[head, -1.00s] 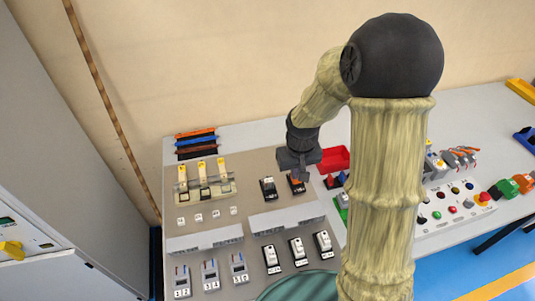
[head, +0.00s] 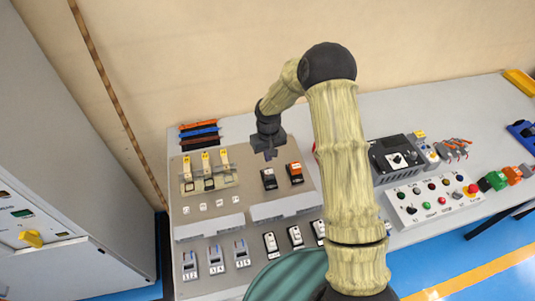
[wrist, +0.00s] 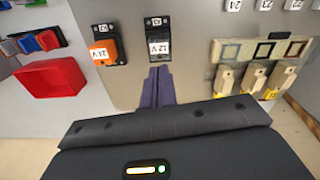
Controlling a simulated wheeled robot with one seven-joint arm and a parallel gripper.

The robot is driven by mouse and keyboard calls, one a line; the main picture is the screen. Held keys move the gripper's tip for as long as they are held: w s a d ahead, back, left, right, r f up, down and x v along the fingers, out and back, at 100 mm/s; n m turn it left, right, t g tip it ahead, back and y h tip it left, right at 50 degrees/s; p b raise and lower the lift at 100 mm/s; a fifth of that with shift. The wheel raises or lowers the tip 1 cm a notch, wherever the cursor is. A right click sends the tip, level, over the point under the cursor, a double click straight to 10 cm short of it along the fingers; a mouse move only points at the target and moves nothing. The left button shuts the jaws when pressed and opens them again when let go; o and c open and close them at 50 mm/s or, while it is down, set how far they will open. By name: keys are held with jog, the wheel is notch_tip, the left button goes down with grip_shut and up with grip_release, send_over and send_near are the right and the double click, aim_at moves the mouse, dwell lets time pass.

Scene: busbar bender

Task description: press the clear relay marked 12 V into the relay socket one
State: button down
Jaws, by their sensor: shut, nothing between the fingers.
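The relay marked 12 V (wrist: 158,48) stands at a dark socket (wrist: 157,25) on the grey panel in the wrist view. Its body looks dark or see-through, with a white label. I cannot tell how deep it sits. It also shows in the head view (head: 268,176). An orange relay marked 24 V (wrist: 103,50) stands in the socket beside it, also in the head view (head: 294,170).
Fuse holders with yellow tags (head: 205,165) stand left of my gripper. A grey duct (head: 285,207) crosses the panel in front of the relays. A red bin (wrist: 50,78) shows in the wrist view. A control box with buttons (head: 432,198) is at the right.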

aim_at(268, 171)
notch_tip(268, 171, down, 5)
jog(key=b, duration=0.3)
jog(key=shift+s+d, duration=0.1)
jog(key=shift+s, duration=0.05)
jog(key=shift+f+b, duration=0.35)
jog(key=shift+f, duration=0.1)
jog(key=shift+f, duration=0.2)
jog(key=shift+f+b, duration=0.2)
jog(key=shift+b, duration=0.1)
jog(key=shift+r, duration=0.1)
jog(key=shift+r+p, duration=0.7)
jog(key=shift+r, duration=0.2)
jog(key=shift+r+p, duration=0.35)
jog(key=shift+r, duration=0.25)
